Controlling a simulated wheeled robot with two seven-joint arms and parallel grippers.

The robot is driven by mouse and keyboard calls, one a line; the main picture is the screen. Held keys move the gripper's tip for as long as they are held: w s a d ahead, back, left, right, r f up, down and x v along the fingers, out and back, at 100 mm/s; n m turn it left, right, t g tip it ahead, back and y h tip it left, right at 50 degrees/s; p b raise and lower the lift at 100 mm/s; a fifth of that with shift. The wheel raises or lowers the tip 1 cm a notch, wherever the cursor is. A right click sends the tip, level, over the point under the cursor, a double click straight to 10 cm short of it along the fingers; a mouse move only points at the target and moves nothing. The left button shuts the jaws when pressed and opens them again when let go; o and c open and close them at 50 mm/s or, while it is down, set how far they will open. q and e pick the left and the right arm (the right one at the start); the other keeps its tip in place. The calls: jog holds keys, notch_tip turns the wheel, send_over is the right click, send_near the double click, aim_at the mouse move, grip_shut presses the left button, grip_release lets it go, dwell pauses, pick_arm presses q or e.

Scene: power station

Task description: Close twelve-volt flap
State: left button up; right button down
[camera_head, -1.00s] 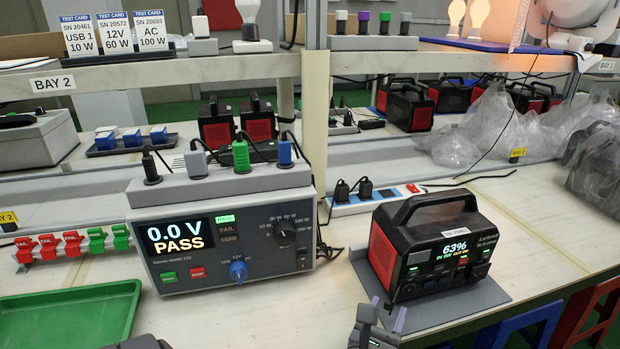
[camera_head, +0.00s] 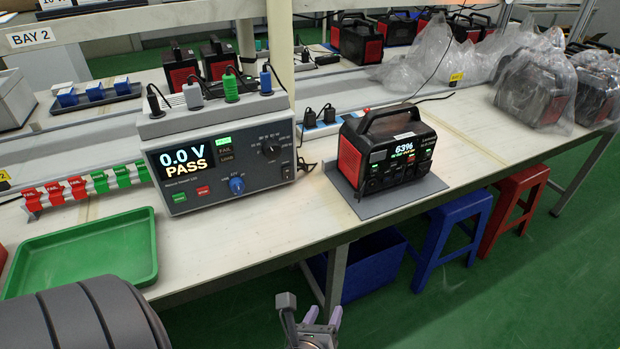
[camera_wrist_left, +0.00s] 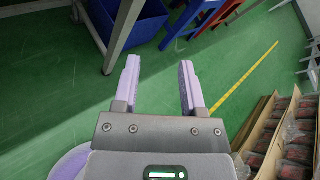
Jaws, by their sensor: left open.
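The power station (camera_head: 392,150) is black with red sides and a top handle. My left gripper (camera_head: 311,318) is open and empty, below and in front of the bench edge, apart from the power station. It also shows in the left wrist view (camera_wrist_left: 160,88), spread over the green floor. My right gripper is not seen.
A grey tester (camera_head: 220,165) reading 0.0 V PASS stands left of the power station. A green tray (camera_head: 85,255) lies at the bench's front left. A blue bin (camera_head: 372,270) and blue (camera_head: 452,220) and red (camera_head: 515,200) stools stand below the bench.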

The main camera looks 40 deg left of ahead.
pick_arm(q)
jog(key=shift+s+d+f+n+g, duration=0.15)
jog(key=shift+s+f+n+g, duration=0.45)
jog(key=shift+f, duration=0.25)
